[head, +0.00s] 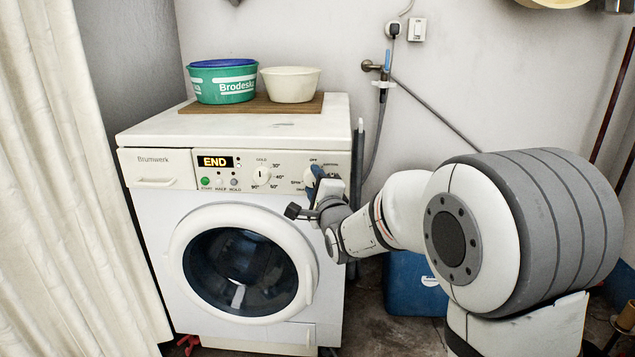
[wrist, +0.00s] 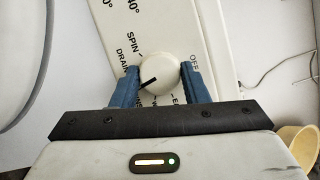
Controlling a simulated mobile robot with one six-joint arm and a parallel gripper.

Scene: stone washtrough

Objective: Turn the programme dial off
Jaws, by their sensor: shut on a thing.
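The programme dial (wrist: 160,66) is a round white knob with a black pointer line, on the right of the washing machine's panel. My gripper (wrist: 160,82) is shut on it, one blue finger on each side. In the wrist view the pointer slants to the lower left, toward the left finger, away from the OFF mark (wrist: 194,64) at the upper right. SPIN and DRAIN show at the upper left; the lower labels are partly hidden by my fingers. In the head view my gripper (head: 317,181) covers much of the dial. The washing machine's (head: 163,240) display (head: 215,161) reads END.
A temperature dial (head: 263,175) and small buttons sit left on the panel. A green tub (head: 222,85) and a cream bowl (head: 291,85) stand on a board on top. The round door (head: 180,250) is shut. A blue container (head: 414,285) stands at right behind my arm.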

